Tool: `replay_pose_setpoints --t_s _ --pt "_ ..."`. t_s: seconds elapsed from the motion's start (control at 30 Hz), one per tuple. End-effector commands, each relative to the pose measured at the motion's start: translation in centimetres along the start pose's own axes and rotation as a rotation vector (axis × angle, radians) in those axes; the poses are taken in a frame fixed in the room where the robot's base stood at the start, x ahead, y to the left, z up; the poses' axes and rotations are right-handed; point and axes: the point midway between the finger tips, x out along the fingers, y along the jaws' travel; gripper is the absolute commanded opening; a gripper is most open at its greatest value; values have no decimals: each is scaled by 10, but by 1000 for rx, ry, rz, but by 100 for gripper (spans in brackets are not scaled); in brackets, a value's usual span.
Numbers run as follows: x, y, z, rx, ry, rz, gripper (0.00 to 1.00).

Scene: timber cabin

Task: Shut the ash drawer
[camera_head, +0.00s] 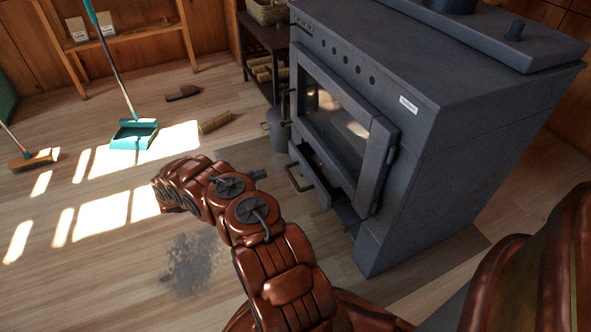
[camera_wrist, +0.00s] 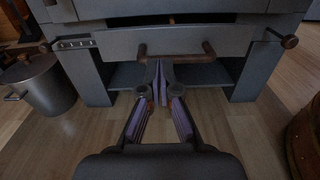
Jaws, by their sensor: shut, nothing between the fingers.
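The dark grey stove (camera_head: 440,110) stands at the right in the head view. Its ash drawer (camera_head: 318,190) sticks out from below the glass door, with its handle (camera_head: 297,180) on the front. In the wrist view the drawer front (camera_wrist: 115,44) spans the top, and its brown bar handle (camera_wrist: 185,58) lies just ahead of my fingers. My gripper (camera_wrist: 160,66) is shut and empty, its fingertips pointing at the left half of the handle. I cannot tell whether they touch it.
A grey lidded bucket (camera_wrist: 42,86) stands left of the drawer; it also shows in the head view (camera_head: 279,128). A log (camera_head: 215,122), a teal dustpan (camera_head: 134,134) and a brush (camera_head: 34,160) lie on the floor.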

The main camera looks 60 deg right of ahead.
Motion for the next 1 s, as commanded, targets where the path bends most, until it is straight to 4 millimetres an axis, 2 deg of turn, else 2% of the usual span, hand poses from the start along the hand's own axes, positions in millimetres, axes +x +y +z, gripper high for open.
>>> replay_pose_setpoints --t_s 0.13,0.27,0.8,1.0 --pt "5 0 -7 -6 -4 3 0" --pt "20 0 -6 -8 -7 1 0" --pt "111 0 -8 -6 -3 0 0" --pt "132 -1 -6 -6 -5 1 0"
